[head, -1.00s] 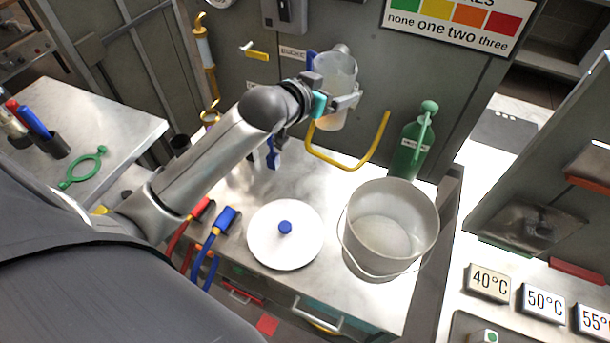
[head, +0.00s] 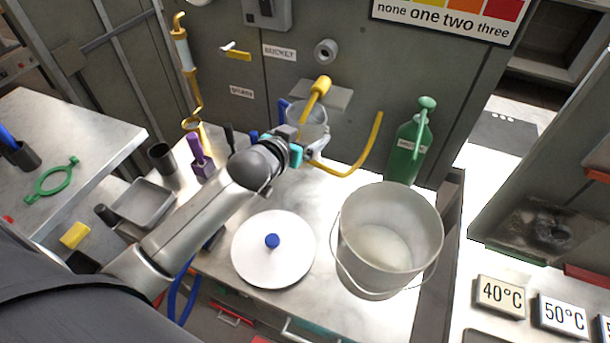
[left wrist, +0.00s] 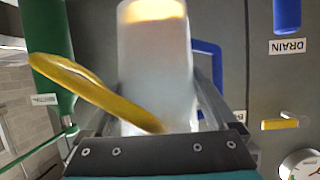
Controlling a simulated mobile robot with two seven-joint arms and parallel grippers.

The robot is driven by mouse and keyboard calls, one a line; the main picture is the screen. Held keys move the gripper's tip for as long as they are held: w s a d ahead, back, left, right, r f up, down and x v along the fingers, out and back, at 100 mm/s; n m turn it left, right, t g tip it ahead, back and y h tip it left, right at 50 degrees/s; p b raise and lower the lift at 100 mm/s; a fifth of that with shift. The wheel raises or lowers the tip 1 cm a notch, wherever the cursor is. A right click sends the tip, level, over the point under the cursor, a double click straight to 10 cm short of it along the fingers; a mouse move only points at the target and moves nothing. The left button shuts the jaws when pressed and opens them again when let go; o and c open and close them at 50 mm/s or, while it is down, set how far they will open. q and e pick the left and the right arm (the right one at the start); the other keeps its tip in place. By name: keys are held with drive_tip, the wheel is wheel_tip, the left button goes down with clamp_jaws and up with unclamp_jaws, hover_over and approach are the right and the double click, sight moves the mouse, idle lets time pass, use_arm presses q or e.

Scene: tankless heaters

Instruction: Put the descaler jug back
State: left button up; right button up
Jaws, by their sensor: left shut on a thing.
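My left gripper (head: 312,146) is shut on a translucent whitish jug (head: 313,118), which I take for the descaler jug; I cannot read a label on it. It is near the grey wall, behind the white lid. The jug fills the middle of the left wrist view (left wrist: 158,75), between the two fingers (left wrist: 215,105), with an amber band at its end. I cannot tell whether its base touches anything. A yellow bar crosses it in that view (left wrist: 90,90), and a blue frame (left wrist: 208,55) shows behind. My right gripper is not in view.
A large bucket (head: 350,225) and a white lid (head: 255,262) with a blue knob stand on the worktop. A green can (head: 405,160) stands by the wall. A yellow loop (head: 350,168) and a yellow spout-like piece (head: 318,88) are close to the jug. Bare worktop shows around the lid.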

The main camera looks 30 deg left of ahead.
use_arm(q)
wheel_tip(320, 180, down, 12)
drive_tip(key=b, duration=0.3)
drive_tip(key=shift+b, duration=0.35)
drive_tip(key=o, duration=1.6)
drive_tip(key=shift+f, duration=0.15)
drive_tip(key=shift+c, duration=0.2)
drive_tip(key=p+v, duration=0.3)
drive_tip(key=v, duration=0.9)
